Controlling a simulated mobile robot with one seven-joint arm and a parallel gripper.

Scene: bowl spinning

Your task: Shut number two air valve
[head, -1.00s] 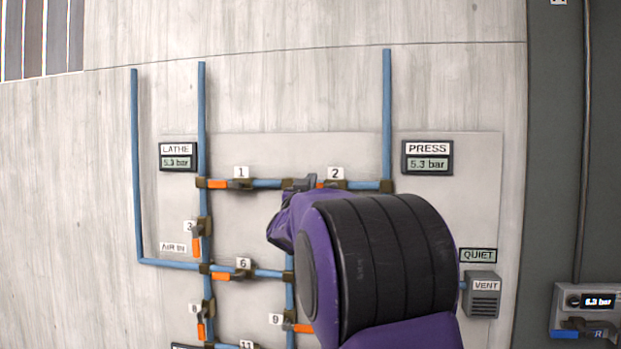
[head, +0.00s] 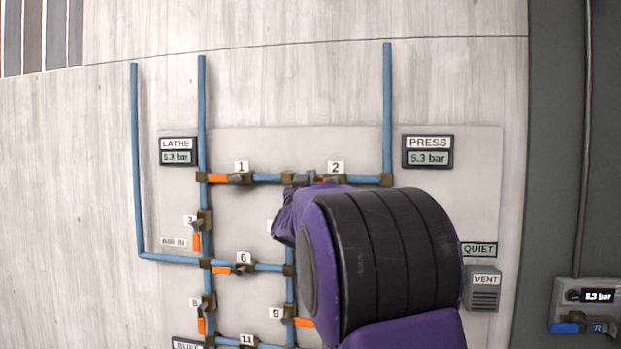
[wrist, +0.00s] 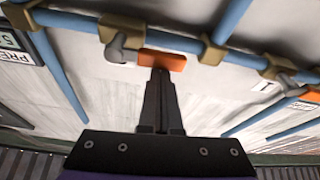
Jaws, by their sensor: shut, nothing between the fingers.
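The number two valve carries the label "2" (head: 336,167) on the upper pipe, left of the PRESS gauge (head: 428,151). My arm and gripper cover part of it in the head view. In the wrist view its grey lever hub (wrist: 121,50) and orange handle (wrist: 162,60) show clearly. The handle lies roughly along the blue pipe, extending from the hub toward valve 1. My gripper (wrist: 160,76) is shut and empty. Its fingertips overlap the handle's edge in the wrist view; I cannot tell whether they touch. In the head view my gripper (head: 301,180) is at the upper pipe.
Valve 1 (head: 240,178) is left on the same pipe. Valves 3, 6, 8 and 9 (head: 303,322) lie below, joined by blue pipes. The LATHE gauge (head: 178,157) and PRESS gauge both read 5.3 bar. A vent box (head: 483,292) is lower right.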

